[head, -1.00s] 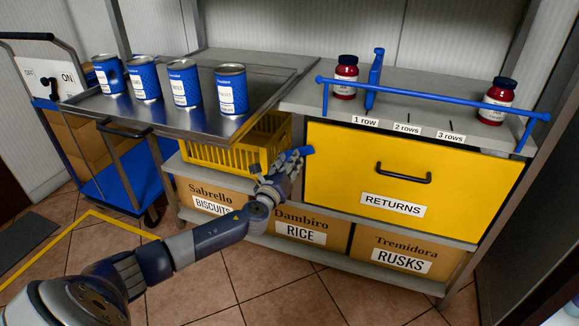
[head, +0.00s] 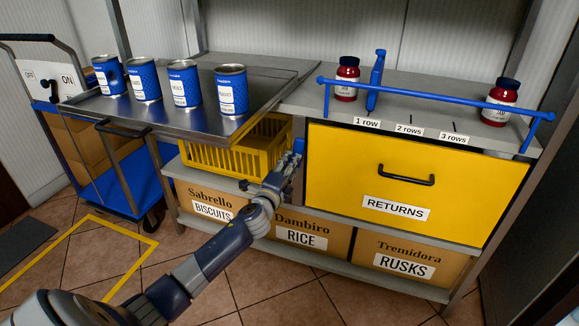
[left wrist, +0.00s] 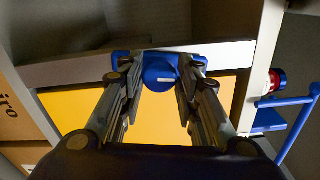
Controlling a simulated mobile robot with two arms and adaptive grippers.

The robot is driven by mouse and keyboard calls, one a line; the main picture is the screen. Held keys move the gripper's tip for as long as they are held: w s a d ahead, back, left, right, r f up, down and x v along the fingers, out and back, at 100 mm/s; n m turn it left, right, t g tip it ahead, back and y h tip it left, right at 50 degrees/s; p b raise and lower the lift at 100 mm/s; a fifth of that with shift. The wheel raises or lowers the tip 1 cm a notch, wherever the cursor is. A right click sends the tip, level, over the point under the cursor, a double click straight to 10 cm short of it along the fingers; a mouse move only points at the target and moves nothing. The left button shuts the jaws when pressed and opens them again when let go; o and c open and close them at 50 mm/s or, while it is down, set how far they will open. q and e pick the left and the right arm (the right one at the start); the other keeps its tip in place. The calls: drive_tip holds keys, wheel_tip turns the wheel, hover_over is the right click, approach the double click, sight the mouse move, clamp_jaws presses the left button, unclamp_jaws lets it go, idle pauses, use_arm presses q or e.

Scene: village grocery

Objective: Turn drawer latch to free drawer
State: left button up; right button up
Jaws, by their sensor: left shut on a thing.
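The blue drawer latch (head: 299,147) sits on the grey post at the left edge of the yellow drawer (head: 335,172). It now stands upright along the post, clear of the drawer front. My left gripper (head: 291,163) is shut on the latch. In the left wrist view the latch (left wrist: 160,72) shows between the two fingers, its bar lying along the grey post (left wrist: 75,73), beside the yellow drawer front (left wrist: 155,120). The drawer, labelled RETURNS with a black handle (head: 405,176), is closed. My right gripper is not in view.
A yellow crate (head: 215,160) stands left of the latch, under a metal tray (head: 150,122) with several blue cans. A blue rail (head: 430,96) and two red jars stand on the counter above the drawer. Cardboard boxes sit on the shelf below.

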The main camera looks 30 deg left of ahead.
use_arm(q)
drive_tip(key=shift+n, duration=0.9)
drive_tip(key=shift+a, duration=0.1)
drive_tip(key=o, duration=1)
drive_tip(key=shift+o, duration=0.2)
drive_tip(key=v, duration=1.2)
drive_tip(key=shift+f, duration=0.15)
